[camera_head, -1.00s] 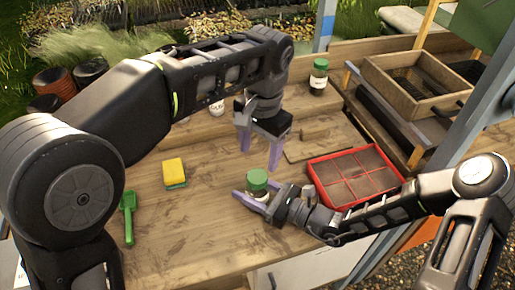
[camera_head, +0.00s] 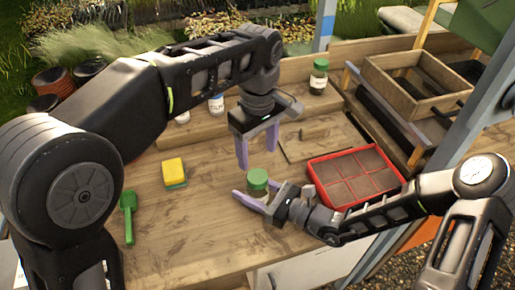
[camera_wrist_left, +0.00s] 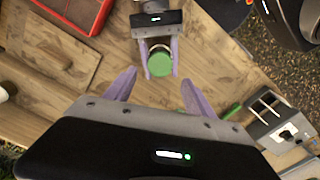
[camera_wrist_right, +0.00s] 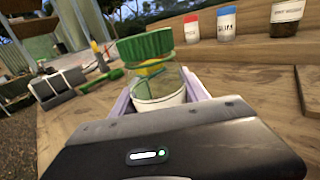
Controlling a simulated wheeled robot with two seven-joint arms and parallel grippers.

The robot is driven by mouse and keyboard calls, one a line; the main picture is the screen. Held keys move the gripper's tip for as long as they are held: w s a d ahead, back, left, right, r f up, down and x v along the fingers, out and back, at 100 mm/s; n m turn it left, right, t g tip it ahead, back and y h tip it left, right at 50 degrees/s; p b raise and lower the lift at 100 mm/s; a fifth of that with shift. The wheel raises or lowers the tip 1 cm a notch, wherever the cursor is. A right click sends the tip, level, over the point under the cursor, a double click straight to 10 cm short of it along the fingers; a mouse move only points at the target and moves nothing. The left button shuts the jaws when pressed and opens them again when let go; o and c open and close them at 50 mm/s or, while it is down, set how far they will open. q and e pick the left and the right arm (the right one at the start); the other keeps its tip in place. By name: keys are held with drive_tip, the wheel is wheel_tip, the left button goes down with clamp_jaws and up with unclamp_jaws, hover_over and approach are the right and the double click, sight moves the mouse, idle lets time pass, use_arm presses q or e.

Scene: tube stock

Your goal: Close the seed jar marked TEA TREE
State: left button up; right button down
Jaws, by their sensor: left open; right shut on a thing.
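A small clear jar (camera_wrist_right: 158,92) with a green lid (camera_wrist_right: 145,45) stands near the front of the bench. The lid is on top of the jar; I cannot tell whether it is screwed tight. The lid also shows in the head view (camera_head: 257,179) and from above in the left wrist view (camera_wrist_left: 160,65). My right gripper (camera_head: 252,196) is shut around the jar's glass body. My left gripper (camera_head: 257,158) is open and empty, above and just behind the lid, apart from it. The jar's label is not readable.
A red seed tray (camera_head: 353,176) lies to the right. A yellow sponge (camera_head: 174,170) and a green trowel (camera_head: 128,207) lie to the left. Behind are a red-lidded jar (camera_wrist_right: 192,28), a blue-lidded jar (camera_wrist_right: 227,24) and another green-lidded jar (camera_head: 318,77). Bare wood surrounds the held jar.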

sight(257, 176)
use_arm(q)
drive_tip(key=shift+f, duration=4)
drive_tip(key=shift+c, duration=0.3)
clamp_jaws()
drive_tip(key=m, duration=2.1)
drive_tip(key=shift+o, duration=0.7)
unclamp_jaws()
